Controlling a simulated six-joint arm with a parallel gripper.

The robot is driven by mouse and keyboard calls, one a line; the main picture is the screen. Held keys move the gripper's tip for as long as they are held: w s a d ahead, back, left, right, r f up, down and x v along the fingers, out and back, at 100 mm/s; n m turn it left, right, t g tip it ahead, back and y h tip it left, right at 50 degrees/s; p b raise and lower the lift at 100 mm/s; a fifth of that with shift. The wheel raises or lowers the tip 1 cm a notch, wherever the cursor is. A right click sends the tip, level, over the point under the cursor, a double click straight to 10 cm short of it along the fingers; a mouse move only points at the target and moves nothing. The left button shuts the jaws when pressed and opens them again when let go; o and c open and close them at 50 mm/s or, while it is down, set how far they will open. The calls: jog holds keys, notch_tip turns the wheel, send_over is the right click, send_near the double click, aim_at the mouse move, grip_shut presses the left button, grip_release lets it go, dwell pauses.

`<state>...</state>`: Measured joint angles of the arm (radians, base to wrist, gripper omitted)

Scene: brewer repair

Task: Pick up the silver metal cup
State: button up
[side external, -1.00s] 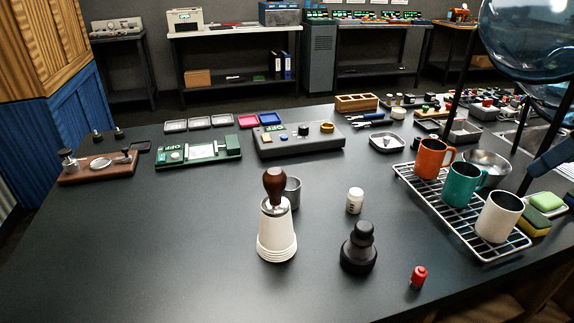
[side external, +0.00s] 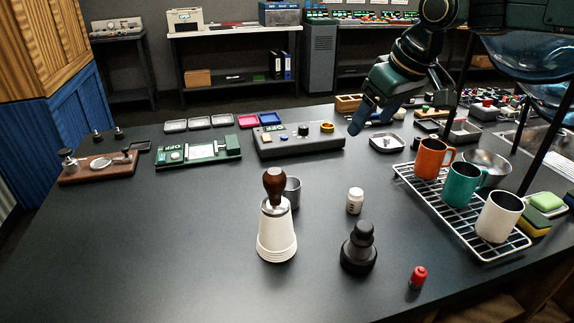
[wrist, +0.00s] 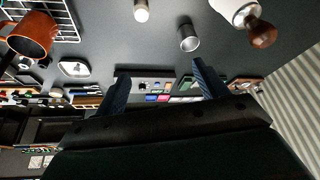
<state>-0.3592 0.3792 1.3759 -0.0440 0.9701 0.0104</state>
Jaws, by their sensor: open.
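The silver metal cup (side external: 293,192) stands upright on the black table, partly hidden behind a white cone-shaped tool with a brown wooden knob (side external: 276,220). In the wrist view the cup (wrist: 189,38) shows near the top, apart from the white tool (wrist: 240,14). My gripper (side external: 362,120) hangs above the back of the table, behind and to the right of the cup in the side view. In the wrist view its two blue fingers (wrist: 157,85) are spread wide with nothing between them.
A white bottle (side external: 355,201), a black tamper-like piece (side external: 359,250) and a small red bottle (side external: 418,277) stand nearby. A wire rack (side external: 425,203) holds orange, teal and white mugs at right. A grey control box (side external: 300,140) lies behind. The left front table is clear.

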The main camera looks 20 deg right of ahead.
jog(key=n, duration=0.1)
send_near(288, 186)
jog(key=shift+w+a+f, duration=0.1)
jog(key=shift+a+f, duration=0.25)
jog(key=shift+f, duration=0.35)
jog(key=shift+a+f, duration=0.35)
jog(key=shift+f, duration=0.3)
jog(key=shift+f, duration=0.1)
jog(key=f, duration=0.3)
jog(key=shift+w+a+g, duration=0.2)
jog(key=shift+w+g, duration=0.1)
jog(key=shift+w, duration=0.1)
jog(key=shift+x, duration=1)
jog(key=c, duration=1.1)
